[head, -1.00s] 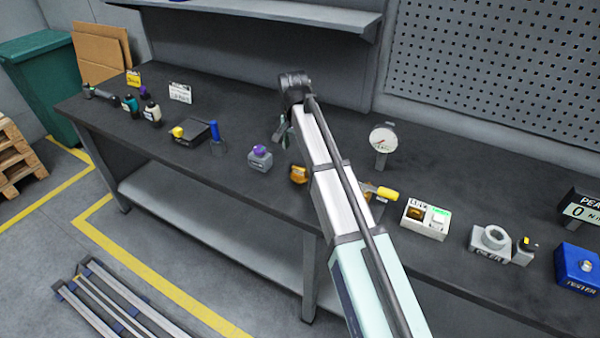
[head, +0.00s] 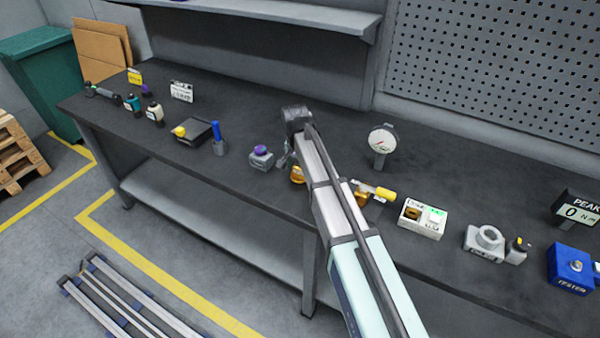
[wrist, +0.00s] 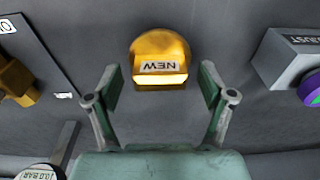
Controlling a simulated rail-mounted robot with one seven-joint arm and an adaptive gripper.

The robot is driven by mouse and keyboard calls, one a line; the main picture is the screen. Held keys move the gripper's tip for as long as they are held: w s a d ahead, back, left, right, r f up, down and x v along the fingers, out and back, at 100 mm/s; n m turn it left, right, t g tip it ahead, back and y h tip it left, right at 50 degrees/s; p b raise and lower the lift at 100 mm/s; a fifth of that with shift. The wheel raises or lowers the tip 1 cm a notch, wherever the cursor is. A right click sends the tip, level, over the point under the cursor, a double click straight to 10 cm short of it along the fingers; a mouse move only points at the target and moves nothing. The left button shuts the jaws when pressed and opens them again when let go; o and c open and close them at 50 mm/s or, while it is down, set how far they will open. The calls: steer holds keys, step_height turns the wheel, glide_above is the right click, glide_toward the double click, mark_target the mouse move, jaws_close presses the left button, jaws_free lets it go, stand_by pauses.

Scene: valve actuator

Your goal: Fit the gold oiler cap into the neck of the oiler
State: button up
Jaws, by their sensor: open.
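A rounded gold piece marked NEW (wrist: 160,52) sits on the bench; it also shows in the head view (head: 297,174), partly hidden by my arm. I cannot tell for sure that it is the oiler cap. My gripper (wrist: 159,82) is open and empty, its green fingers spread to either side of the near edge of the gold piece, without visible contact. In the head view my gripper (head: 285,157) is low by the gold piece. The grey oiler (head: 484,243), with a round open neck, stands at the right of the bench.
A grey block with a purple knob (head: 261,157) stands left of my gripper. To the right are a yellow-handled item (head: 376,191), a gauge (head: 381,142), a white box with a gold insert (head: 422,218) and a blue tester (head: 572,268). Bench behind the gripper is clear.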

steer(key=shift+f, duration=0.1)
steer(key=c, duration=1.4)
